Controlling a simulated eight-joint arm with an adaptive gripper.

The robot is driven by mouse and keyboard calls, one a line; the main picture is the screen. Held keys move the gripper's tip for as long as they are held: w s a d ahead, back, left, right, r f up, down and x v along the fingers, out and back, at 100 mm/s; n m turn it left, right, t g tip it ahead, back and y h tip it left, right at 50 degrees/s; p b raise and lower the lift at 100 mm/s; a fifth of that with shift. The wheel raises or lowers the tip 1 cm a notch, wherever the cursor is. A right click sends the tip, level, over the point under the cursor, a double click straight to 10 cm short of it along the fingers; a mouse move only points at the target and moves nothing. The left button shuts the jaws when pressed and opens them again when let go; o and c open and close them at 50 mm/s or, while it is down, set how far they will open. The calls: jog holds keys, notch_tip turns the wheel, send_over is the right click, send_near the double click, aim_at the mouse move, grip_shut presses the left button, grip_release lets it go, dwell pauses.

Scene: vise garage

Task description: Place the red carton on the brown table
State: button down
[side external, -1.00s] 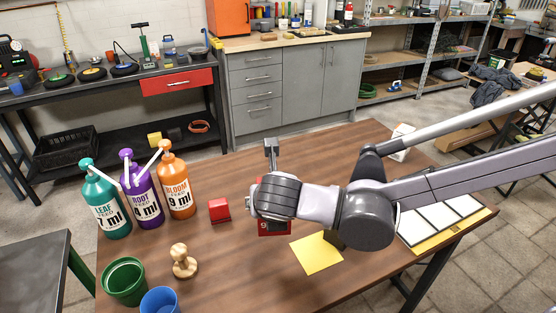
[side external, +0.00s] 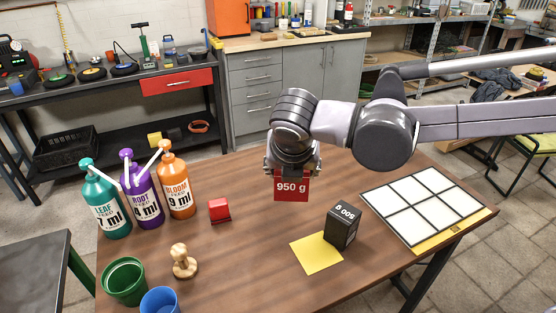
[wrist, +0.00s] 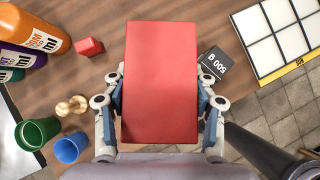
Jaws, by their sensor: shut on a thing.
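The red carton (side external: 291,187), marked 950 g, hangs below my gripper (side external: 292,168) in the side view. In the wrist view the red carton (wrist: 161,85) fills the middle, with the fingers of my gripper (wrist: 161,100) pressed on its left and right sides. My gripper is shut on it. The carton appears raised above the brown table (side external: 240,255); the exact gap under it is hard to tell. The fingertips are partly hidden in the side view.
A black 500 g box (side external: 343,226) stands by a yellow sheet (side external: 315,256). A white grid board (side external: 424,204) lies at the right. A small red block (side external: 219,210), wooden figure (side external: 183,262), bottles (side external: 176,190), green cup (side external: 124,281) and blue cup (side external: 160,300) stand left. The table's front middle is clear.

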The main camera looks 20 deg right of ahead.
jog(key=s+d+f+m+g+y, duration=0.1)
jog(key=d+f+m+g+y, duration=0.2)
jog(key=d, duration=0.7)
jog(key=s+d+f+m+g, duration=0.1)
jog(key=d+f+m+g, duration=0.15)
jog(key=d+m, duration=0.55)
jog(key=s+d+r+m+t+y, duration=0.1)
jog(key=s+d+r+m+y, duration=0.25)
jog(key=d, duration=0.45)
jog(key=s+d+r+m+t+y, duration=0.15)
jog(key=d+r+y, duration=0.25)
jog(key=d, duration=0.4)
notch_tip(320, 180, down, 11)
jog(key=shift+m+y, duration=0.4)
jog(key=shift+y, duration=0.15)
jog(key=w+a+f, duration=0.2)
jog(key=a, duration=0.1)
jog(key=w+a+f, duration=0.1)
jog(key=a+f, duration=0.2)
jog(key=w+a+f, duration=0.2)
jog(key=a, duration=0.2)
jog(key=shift+w+f, duration=0.15)
jog(key=shift+w, duration=0.15)
jog(key=shift+f, duration=2.05)
